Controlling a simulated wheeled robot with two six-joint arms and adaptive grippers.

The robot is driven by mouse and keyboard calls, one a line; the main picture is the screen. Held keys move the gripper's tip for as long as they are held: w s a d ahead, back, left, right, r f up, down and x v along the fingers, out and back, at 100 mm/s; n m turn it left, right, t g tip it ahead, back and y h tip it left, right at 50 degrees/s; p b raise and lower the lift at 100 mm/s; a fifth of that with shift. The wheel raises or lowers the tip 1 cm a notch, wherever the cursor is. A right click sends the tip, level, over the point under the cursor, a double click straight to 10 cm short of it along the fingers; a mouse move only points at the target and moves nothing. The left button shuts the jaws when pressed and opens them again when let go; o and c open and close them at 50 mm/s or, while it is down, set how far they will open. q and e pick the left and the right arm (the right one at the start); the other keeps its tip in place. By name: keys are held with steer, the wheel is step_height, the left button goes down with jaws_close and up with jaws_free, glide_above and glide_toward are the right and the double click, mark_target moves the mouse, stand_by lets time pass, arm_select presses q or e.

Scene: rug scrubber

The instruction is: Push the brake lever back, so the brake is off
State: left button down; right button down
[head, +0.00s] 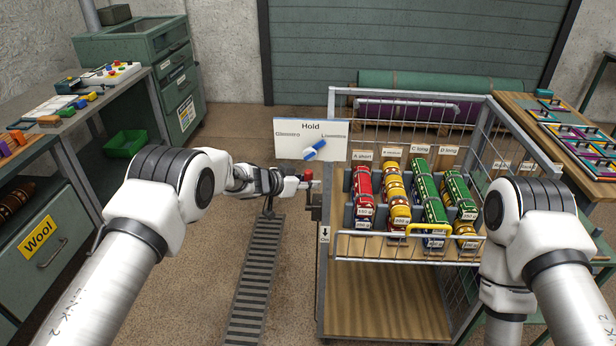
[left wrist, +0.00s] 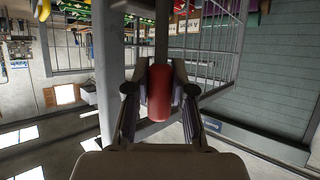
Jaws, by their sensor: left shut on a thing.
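The brake lever has a red knob (head: 308,175) at the left front post of the wire trolley (head: 337,241). Its dark bracket (head: 316,207) sits just below. A small white label with a down arrow and "On" (head: 325,237) is on the post under it. My left gripper (head: 303,183) is at the knob, coming from the left. In the left wrist view my left gripper (left wrist: 159,95) is shut on the red knob (left wrist: 159,92), with one finger on either side. The fingers partly hide the knob in the head view. My right gripper is out of view.
The trolley carries red, yellow and green rolls (head: 429,200). A "Hold" sign (head: 311,139) with a blue pointer stands above its left side. A slatted floor strip (head: 255,285) lies left of the trolley. A workbench (head: 64,112) is at left, a wooden table (head: 540,125) at right.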

arm_select(q)
steer(key=shift+f, duration=0.1)
steer(key=c, duration=1)
jaws_free()
steer(key=shift+o, duration=0.2)
steer(key=v, duration=0.8)
steer(key=shift+w, duration=0.1)
